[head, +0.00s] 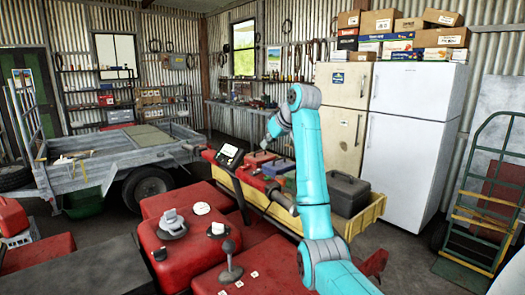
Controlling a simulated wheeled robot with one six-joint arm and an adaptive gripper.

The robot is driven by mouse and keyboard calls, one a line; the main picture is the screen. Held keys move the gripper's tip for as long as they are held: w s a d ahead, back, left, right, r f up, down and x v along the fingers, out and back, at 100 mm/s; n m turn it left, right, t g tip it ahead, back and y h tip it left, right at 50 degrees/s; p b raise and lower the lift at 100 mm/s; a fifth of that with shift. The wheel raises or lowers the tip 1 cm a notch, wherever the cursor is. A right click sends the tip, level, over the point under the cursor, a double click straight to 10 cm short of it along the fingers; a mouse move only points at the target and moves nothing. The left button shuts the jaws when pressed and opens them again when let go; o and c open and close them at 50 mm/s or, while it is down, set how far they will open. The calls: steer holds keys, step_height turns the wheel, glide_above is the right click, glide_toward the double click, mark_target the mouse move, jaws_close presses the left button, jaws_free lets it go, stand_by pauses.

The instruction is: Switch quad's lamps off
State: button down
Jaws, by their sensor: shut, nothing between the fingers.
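The quad shows as red bodywork (190,250) in the lower middle, with a dark bar and a small lit display (229,155) above it. On the red top are a grey knob on a round base (172,222), a white round dial (201,208), a small white knob (217,229) and a grey lever with a ball top (230,265). Small white markings lie near the lever. I cannot tell which control is for the lamps, or whether the lamps are lit.
A grey trailer (105,165) is at left. Two fridges (408,130) stand behind, and a green hand truck (485,195) is at right. Some bare floor shows at right.

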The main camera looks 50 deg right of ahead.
steer(key=shift+s+a+r, duration=0.1)
steer(key=shift+s+r, duration=0.1)
steer(key=shift+r, duration=0.05)
steer(key=shift+d+r+h, duration=0.1)
steer(key=shift+d+h, duration=0.3)
glide_above(256, 172)
steer(key=f, duration=0.4)
steer(key=s+f, duration=0.1)
steer(key=f, duration=0.2)
steer(key=shift+d, duration=0.15)
steer(key=shift+d+f, duration=0.25)
steer(key=shift+f, duration=1)
steer(key=shift+d+f, duration=0.1)
steer(key=shift+f, duration=0.65)
